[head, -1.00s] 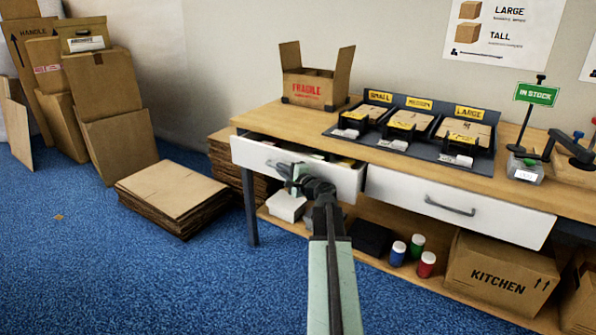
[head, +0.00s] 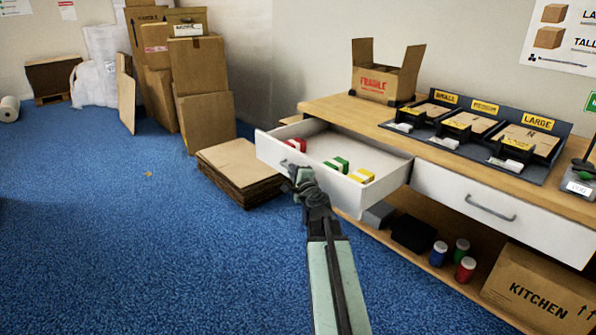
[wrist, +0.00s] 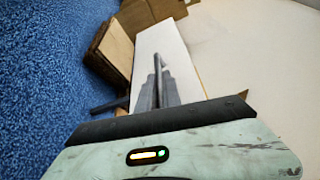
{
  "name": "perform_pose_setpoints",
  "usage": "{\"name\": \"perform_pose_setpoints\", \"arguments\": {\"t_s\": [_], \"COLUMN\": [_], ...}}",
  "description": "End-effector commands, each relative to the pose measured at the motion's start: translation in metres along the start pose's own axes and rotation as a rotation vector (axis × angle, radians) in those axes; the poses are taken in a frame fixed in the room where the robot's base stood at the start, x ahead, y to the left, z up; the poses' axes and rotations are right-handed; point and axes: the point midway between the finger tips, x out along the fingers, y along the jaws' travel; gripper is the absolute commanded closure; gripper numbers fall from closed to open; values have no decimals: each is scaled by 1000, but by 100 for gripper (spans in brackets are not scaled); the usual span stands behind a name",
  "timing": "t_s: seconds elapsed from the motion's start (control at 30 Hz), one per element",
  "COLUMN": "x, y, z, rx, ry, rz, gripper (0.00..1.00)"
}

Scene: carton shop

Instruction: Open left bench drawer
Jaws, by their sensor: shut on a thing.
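The left bench drawer (head: 345,150) is pulled well out of the workbench in the head view, and its inside shows. A red-and-white item (head: 296,145), a green-and-white item (head: 337,164) and a yellow-and-white item (head: 361,176) lie in it. My gripper (head: 297,178) is at the drawer's white front and shut on its handle, which my gripper mostly hides. In the wrist view the fingers (wrist: 158,85) are close together against the white drawer front (wrist: 165,50).
The closed right drawer (head: 490,208) is beside it. A flat cardboard stack (head: 240,170) lies on the floor left of the open drawer. Jars and a KITCHEN carton (head: 545,290) stand on the lower shelf. Blue floor at left is clear.

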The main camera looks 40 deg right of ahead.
Motion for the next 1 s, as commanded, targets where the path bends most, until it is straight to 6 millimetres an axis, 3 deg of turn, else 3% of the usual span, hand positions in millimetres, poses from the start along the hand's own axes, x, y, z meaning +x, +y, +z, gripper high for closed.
{"name": "perform_pose_setpoints", "arguments": {"t_s": [0.5,0.53,0.6,1.0], "x": [-2,-2,-2,-6], "y": [0,0,0,-1], "z": [-1,-1,-2,-2], "rx": [3,3,2,2], "ry": [9,9,10,12], "rz": [-2,-2,-2,-2], "gripper": [100,85,70,70]}}
